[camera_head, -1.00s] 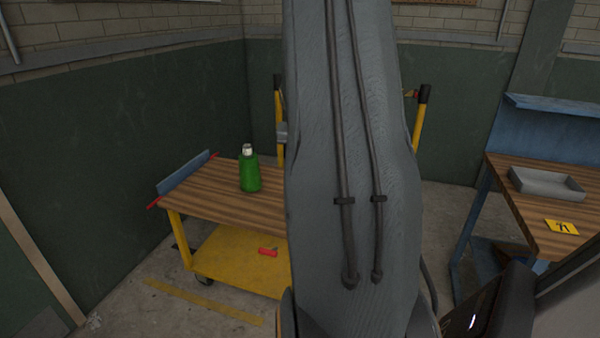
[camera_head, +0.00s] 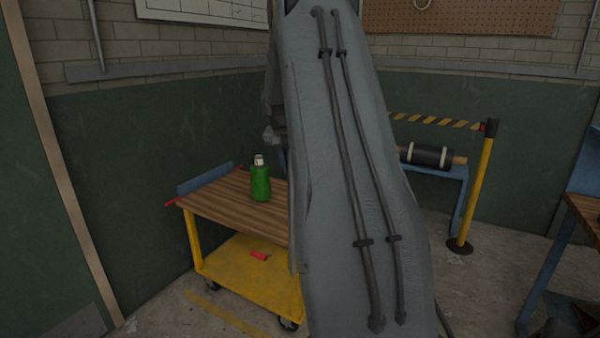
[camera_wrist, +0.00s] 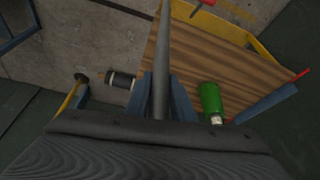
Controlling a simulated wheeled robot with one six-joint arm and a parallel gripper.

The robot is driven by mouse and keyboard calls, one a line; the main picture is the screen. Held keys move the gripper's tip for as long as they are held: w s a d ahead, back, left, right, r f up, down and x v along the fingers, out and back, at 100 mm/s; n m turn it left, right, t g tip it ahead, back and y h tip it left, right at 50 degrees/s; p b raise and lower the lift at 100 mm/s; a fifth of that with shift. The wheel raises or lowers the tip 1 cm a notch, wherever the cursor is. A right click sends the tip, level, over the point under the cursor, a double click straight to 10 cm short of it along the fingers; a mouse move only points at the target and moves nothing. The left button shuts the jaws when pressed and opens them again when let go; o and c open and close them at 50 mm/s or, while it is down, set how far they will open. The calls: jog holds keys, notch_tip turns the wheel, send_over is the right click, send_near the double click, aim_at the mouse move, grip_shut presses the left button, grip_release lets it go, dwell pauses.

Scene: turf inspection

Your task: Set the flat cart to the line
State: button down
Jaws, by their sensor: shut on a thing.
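The flat cart (camera_head: 238,200) has a wooden top, a yellow lower shelf and a blue end panel. It stands on dark wheels at left centre in the head view. A worn yellow floor line (camera_head: 225,314) runs in front of its lower shelf, apart from the visible wheels. The wooden top (camera_wrist: 205,60) lies beyond. My arm hides the cart's right end and the grip in the head view.
A green bottle (camera_head: 260,184) stands on the cart top; a red item (camera_head: 260,255) lies on the lower shelf. A yellow barrier post (camera_head: 475,190) with striped tape and a blue stand with a dark roller (camera_head: 427,156) are at right. A wooden bench (camera_head: 585,212) is at far right. Walls close off the left and back.

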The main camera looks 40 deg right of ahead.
jog(key=shift+w+a+r, duration=0.1)
jog(key=shift+w+r, duration=0.05)
jog(key=shift+w, duration=0.8)
jog(key=c, duration=1.5)
grip_release()
jog(key=shift+w+a, duration=0.15)
jog(key=shift+c, duration=0.2)
jog(key=b+v, duration=0.1)
jog(key=v, duration=0.6)
jog(key=shift+a+r, duration=0.15)
jog(key=shift+r, duration=0.1)
